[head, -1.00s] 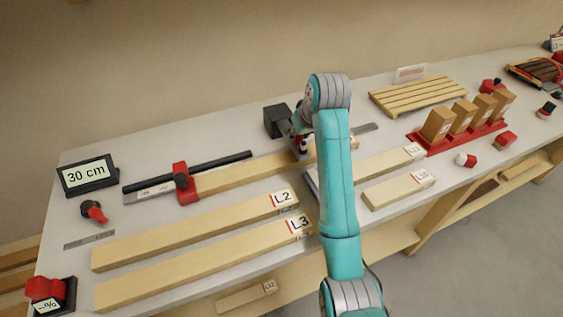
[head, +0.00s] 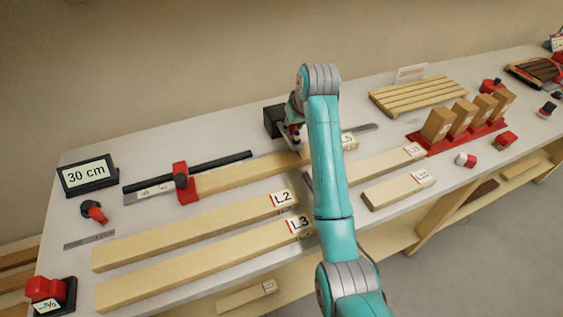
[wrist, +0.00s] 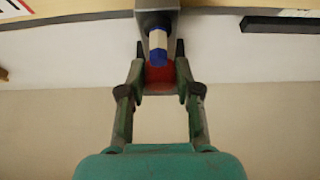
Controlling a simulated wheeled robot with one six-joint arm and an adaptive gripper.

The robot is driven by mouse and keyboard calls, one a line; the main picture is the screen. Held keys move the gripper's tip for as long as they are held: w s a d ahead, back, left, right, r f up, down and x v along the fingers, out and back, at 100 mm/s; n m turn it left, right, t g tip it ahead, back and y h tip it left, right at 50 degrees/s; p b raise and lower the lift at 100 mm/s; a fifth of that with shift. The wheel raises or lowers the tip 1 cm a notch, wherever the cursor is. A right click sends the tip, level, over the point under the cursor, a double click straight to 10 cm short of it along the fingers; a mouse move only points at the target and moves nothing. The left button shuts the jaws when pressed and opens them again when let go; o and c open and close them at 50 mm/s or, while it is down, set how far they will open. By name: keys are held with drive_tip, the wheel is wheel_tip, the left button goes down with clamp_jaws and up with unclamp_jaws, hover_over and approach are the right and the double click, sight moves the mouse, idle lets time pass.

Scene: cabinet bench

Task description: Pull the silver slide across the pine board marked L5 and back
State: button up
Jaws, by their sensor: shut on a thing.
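The pine board marked L5 (head: 240,172) lies along the back of the bench, its label (head: 348,142) at the right end beside my arm. A red stop block (head: 182,184) sits at its left end. My gripper (head: 296,136) is over the board's right part, beside a black block (head: 275,121). In the wrist view my gripper (wrist: 160,78) is shut on the silver slide's handle, with its blue and white grip (wrist: 158,42) between the fingers. The silver slide (wrist: 157,18) shows as a grey block above it. In the head view my arm hides most of the slide.
Boards L2 (head: 200,226) and L3 (head: 205,260) lie in front. A 30 cm display (head: 88,175) stands at left. A slatted rack (head: 418,95) and a red holder with wooden blocks (head: 455,135) are at right. Small red items lie around.

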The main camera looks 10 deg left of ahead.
drive_tip(key=shift+w+a, duration=0.4)
drive_tip(key=shift+w, duration=0.2)
drive_tip(key=shift+w+a, duration=0.35)
drive_tip(key=shift+w, duration=0.25)
drive_tip(key=o, duration=1)
drive_tip(key=shift+c, duration=0.2)
wheel_tip(320, 180, up, 9)
